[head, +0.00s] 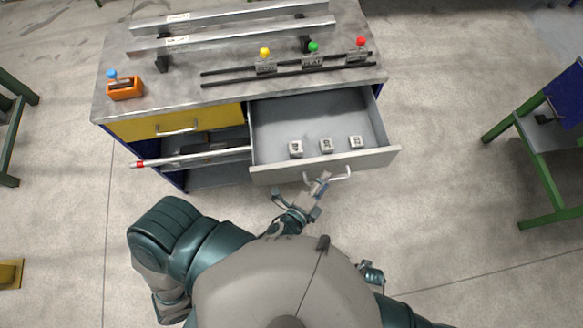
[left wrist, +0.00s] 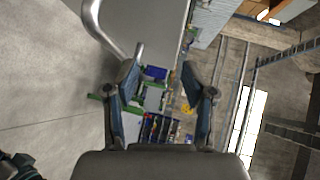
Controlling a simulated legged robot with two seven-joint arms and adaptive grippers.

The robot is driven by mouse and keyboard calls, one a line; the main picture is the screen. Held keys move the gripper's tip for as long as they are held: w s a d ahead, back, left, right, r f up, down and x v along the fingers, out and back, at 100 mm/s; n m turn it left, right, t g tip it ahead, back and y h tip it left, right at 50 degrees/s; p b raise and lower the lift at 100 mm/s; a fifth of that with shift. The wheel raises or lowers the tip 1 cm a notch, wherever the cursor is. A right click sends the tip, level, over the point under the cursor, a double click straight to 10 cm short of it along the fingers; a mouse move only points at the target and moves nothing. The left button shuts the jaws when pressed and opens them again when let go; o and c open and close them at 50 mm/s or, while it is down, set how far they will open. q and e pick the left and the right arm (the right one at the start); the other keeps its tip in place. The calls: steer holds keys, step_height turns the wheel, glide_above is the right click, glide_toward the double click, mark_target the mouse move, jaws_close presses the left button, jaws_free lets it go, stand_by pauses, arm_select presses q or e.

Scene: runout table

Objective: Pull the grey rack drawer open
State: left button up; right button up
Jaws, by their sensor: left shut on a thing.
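The grey rack drawer (head: 262,120) stands pulled out from the bench in the head view, with its grey front panel (head: 375,160) well clear of the cabinet. Its curved metal handle (head: 341,176) is on the front and also shows in the left wrist view (left wrist: 93,22). My left gripper (head: 318,184) is at the left part of this handle, shut on it. In the left wrist view the fingers (left wrist: 162,90) show with the handle's end at the left finger.
Several small white blocks (head: 326,146) lie in the drawer. A yellow drawer (head: 205,118) is shut at the left, above a shelf with a red-tipped rod (head: 180,158) sticking out. The bench top (head: 215,95) carries rails and coloured knobs. A green-framed table (head: 545,150) stands at the right.

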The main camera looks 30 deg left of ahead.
arm_select(q)
steer(key=f+b+v, duration=0.1)
steer(key=f+v, duration=0.1)
steer(key=v, duration=1.4)
steer(key=shift+s+f, duration=0.2)
steer(key=shift+s, duration=0.3)
steer(key=shift+a, duration=0.15)
